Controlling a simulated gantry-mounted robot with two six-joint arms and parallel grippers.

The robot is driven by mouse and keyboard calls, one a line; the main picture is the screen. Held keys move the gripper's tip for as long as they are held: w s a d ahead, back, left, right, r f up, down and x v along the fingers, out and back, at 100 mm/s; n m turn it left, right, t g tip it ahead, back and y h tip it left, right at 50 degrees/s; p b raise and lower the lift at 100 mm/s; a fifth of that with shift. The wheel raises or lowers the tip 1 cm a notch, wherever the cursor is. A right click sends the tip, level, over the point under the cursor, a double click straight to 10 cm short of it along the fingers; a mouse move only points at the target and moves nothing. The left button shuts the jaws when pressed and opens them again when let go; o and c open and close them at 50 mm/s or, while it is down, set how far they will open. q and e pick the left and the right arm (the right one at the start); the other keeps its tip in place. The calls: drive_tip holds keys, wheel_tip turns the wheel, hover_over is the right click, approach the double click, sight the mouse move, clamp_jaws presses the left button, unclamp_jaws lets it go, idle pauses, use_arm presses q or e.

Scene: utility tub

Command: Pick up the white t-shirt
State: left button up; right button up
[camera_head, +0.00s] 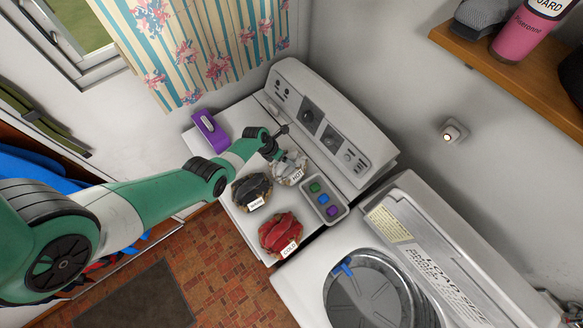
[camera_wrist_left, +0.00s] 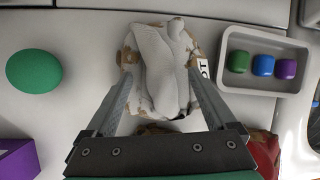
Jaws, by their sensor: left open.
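The white t-shirt (camera_head: 290,163) is a bundled cloth on a mottled brown-and-white base with a HOT label, on top of the left white appliance. My left gripper (camera_head: 279,155) is over it, pointing down, and partly covers it in the head view. In the left wrist view, the white t-shirt (camera_wrist_left: 160,70) lies between the two spread fingers of my left gripper (camera_wrist_left: 158,72). The gripper is open; I cannot tell whether the fingers touch the cloth. My right gripper is not in view.
A dark bundle (camera_head: 252,190) and a red bundle (camera_head: 281,233) lie nearby. A grey tray (camera_head: 311,181) holds green, blue and purple blocks. A purple box (camera_head: 210,131) stands at the back left. The control panel (camera_head: 335,120) rises behind. A green rounded object (camera_wrist_left: 34,71) shows at left.

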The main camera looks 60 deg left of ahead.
use_arm(q)
drive_tip(key=shift+w+f, duration=0.1)
drive_tip(key=shift+f, duration=0.05)
drive_tip(key=shift+c, duration=0.2)
clamp_jaws()
idle(0.3)
